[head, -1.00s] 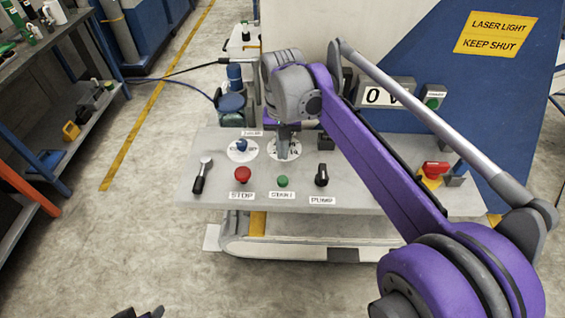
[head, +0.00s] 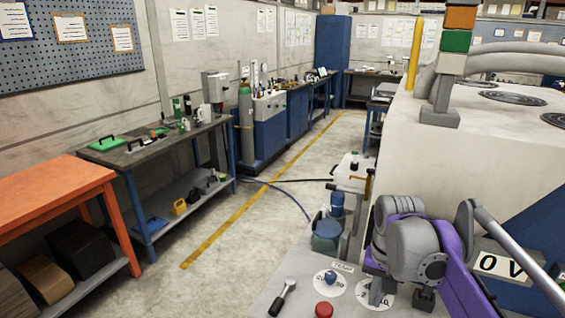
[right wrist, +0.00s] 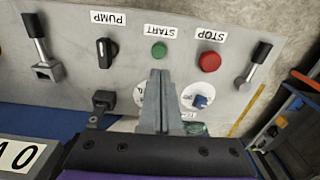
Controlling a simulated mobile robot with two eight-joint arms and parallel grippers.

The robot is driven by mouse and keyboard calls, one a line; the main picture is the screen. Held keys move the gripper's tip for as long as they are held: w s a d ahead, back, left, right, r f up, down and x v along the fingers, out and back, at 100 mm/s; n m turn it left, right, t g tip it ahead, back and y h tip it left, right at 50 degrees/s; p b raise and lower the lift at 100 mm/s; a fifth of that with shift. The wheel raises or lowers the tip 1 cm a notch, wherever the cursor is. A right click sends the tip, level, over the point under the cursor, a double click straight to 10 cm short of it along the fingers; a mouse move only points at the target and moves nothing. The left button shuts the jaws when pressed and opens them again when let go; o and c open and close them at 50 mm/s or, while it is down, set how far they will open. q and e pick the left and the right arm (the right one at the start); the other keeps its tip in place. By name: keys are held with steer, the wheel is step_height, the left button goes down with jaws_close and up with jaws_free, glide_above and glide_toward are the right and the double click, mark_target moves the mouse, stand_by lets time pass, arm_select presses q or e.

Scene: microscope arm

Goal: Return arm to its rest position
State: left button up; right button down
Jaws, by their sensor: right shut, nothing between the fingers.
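My right arm's purple and grey links come in from the right in the head view. Its gripper (head: 376,294) points down over a white dial on the grey control panel (head: 300,268). In the right wrist view, the gripper's two fingers (right wrist: 159,78) are shut together with nothing between them. The fingers cover part of the dial, and I cannot tell whether they touch it. My left gripper is not in view.
The panel carries a red STOP button (right wrist: 209,62), a green START button (right wrist: 159,49), a PUMP knob (right wrist: 107,52), a blue-knobbed dial (head: 331,282) and a lever (head: 283,296). An orange table (head: 60,195) stands left.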

steer(key=s+a+f+n+t, duration=0.2)
steer(key=s+a+f+n, duration=0.1)
steer(key=s+f, duration=0.4)
steer(key=s+a+f+n+t+p, duration=0.1)
steer(key=s+a+f+n+t, duration=0.1)
steer(key=s+f, duration=0.5)
steer(key=shift+s+a+n+t, duration=0.4)
steer(key=shift+s+a+t, duration=0.1)
steer(key=shift+s+a, duration=0.35)
